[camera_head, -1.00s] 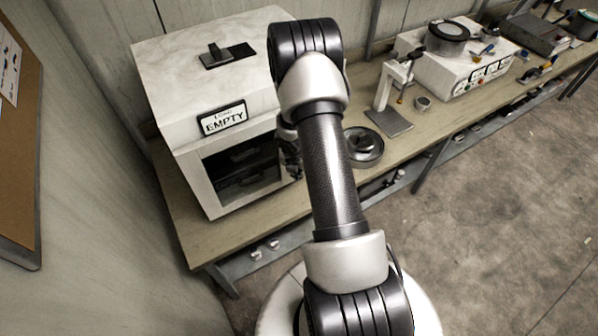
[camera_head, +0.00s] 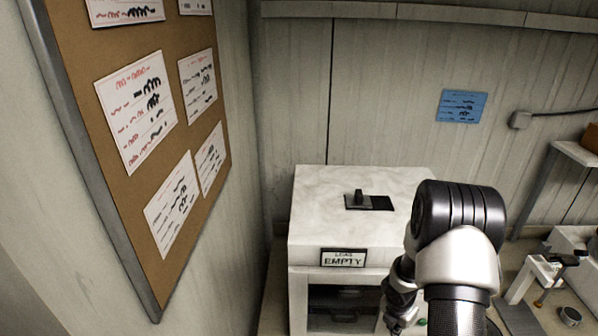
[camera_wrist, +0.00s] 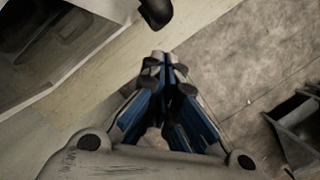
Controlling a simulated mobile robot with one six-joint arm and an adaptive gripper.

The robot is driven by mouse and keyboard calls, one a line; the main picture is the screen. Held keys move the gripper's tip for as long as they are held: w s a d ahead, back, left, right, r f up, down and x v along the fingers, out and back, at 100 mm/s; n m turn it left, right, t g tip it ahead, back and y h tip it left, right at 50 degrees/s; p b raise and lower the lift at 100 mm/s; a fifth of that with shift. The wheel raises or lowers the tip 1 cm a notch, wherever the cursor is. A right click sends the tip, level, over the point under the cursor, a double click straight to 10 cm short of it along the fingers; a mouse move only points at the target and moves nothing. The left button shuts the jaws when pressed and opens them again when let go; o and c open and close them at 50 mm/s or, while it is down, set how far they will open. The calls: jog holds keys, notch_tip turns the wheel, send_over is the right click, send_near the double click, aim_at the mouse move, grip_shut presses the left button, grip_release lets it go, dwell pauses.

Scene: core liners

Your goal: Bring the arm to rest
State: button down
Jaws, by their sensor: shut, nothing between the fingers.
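My gripper (camera_wrist: 165,62) is shut and empty in the wrist view, its fingertips together. It points down past the front edge of the workbench (camera_wrist: 105,72), with the floor (camera_wrist: 235,60) below and to the right. In the head view my arm rises at the lower right, in front of the right side of a white box-shaped unit (camera_head: 345,212). The gripper's fingertips are at the lower edge of the head view and cannot be made out clearly there.
The white unit has an open dark front and a sign (camera_head: 343,257) reading "EMPTY". A cork board (camera_head: 75,110) with papers covers the left wall. A blue sheet (camera_head: 461,106) hangs on the back wall. A white stand (camera_head: 533,275) is at the right.

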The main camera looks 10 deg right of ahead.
jog(key=s+a+r+m+t+h+b, duration=0.1)
jog(key=s+a+r+m+b, duration=0.1)
jog(key=a+r+m+b, duration=0.35)
jog(key=s+a+r+m+b, duration=0.2)
jog(key=r+m+b, duration=0.45)
jog(key=b, duration=0.25)
jog(key=s+a+f+m+t+y+b, duration=0.1)
jog(key=s+a+f+m+b, duration=0.1)
jog(key=s+a+m+b, duration=0.4)
jog(key=s+a+f+m+t+y+b, duration=0.1)
jog(key=s+a+m+b, duration=0.5)
jog(key=s, duration=0.6)
jog(key=a+f+y+b, duration=0.1)
jog(key=a+b, duration=0.1)
jog(key=shift+a+f+b, duration=0.3)
jog(key=shift+f+b, duration=0.05)
jog(key=shift+s, duration=0.1)
